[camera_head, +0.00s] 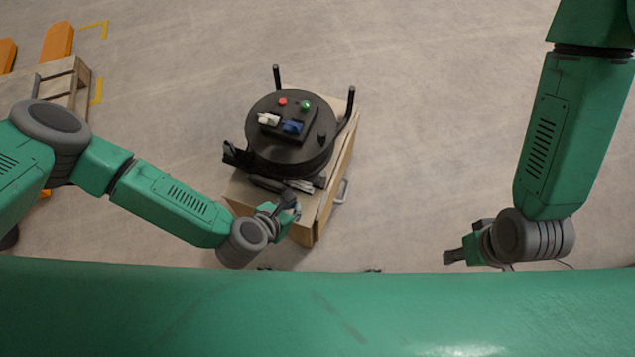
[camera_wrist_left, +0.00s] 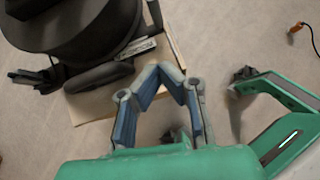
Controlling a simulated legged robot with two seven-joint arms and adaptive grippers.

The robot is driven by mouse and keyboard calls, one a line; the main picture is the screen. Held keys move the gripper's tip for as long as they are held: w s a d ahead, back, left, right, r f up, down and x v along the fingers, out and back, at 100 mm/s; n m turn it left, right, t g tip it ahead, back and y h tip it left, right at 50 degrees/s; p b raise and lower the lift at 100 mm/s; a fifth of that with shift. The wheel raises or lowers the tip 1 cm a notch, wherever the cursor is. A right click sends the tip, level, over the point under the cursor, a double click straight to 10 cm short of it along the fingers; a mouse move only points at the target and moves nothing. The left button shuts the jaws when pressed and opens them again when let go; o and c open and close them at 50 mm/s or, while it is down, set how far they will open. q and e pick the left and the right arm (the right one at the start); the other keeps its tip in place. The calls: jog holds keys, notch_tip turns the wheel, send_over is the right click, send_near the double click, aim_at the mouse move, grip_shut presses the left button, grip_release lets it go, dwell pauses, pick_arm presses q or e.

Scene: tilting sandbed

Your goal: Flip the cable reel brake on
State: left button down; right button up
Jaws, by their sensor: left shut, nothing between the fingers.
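The black cable reel (camera_head: 290,150) sits on a wooden box (camera_head: 315,215), with a red button (camera_head: 283,101), a green knob (camera_head: 305,105), a white socket (camera_head: 268,119) and a blue socket (camera_head: 292,127) on top. A small silvery piece (camera_head: 300,186) shows at its near edge, and in the left wrist view (camera_wrist_left: 137,47). I cannot tell which part is the brake. My left gripper (camera_head: 290,203) is shut and empty beside the reel's near side; in the left wrist view its fingers (camera_wrist_left: 160,75) meet below the silvery piece. My right gripper (camera_head: 453,257) hangs apart at right; its jaw state is unclear.
Dark posts (camera_head: 351,100) rise at the reel's back and right, and a black bracket (camera_head: 236,153) projects at its left. The box has a metal handle (camera_head: 342,190) at right. A wooden pallet (camera_head: 62,85) stands at far left. The floor between box and right arm is clear.

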pick_arm(q)
jog(key=b, duration=0.4)
send_near(321, 182)
jog(key=x, duration=0.6)
jog(key=shift+s+f, duration=0.1)
jog(key=shift+f, duration=0.15)
jog(key=shift+w+d, duration=0.15)
jog(key=shift+w, duration=0.2)
